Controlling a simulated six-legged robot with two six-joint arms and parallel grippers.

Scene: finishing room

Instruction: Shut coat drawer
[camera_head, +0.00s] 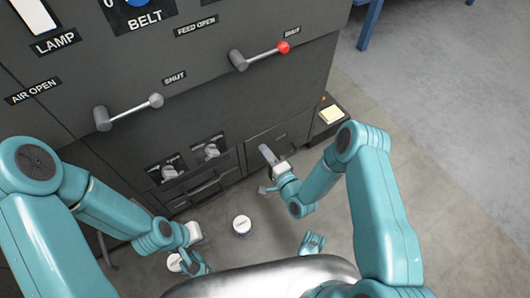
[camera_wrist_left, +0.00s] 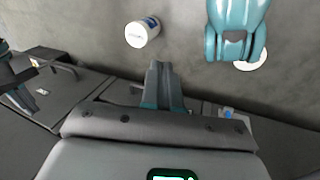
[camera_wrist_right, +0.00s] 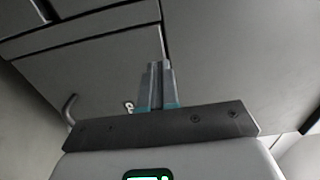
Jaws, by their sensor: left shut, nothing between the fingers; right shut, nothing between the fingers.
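Two low drawer fronts (camera_head: 205,187) sit below two knobs on the dark cabinet. No legible label marks one as the coat drawer, and I cannot tell how far any stands out. My right gripper (camera_head: 268,155) is shut and empty, close to the lower right panel (camera_head: 288,126). In the right wrist view its closed fingers (camera_wrist_right: 158,85) show against flat grey panels with seams; contact is unclear. A curved grey handle (camera_wrist_right: 69,109) shows at left there. My left gripper is shut and empty, its fingers (camera_wrist_left: 162,85) low over the floor. Its fingertips are unclear in the head view.
White cans (camera_head: 242,225) stand on the floor near my left gripper; one shows in the left wrist view (camera_wrist_left: 142,32). Two levers, one grey (camera_head: 130,112) and one red-tipped (camera_head: 260,55), stick out above. Open floor (camera_head: 450,130) lies to the right.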

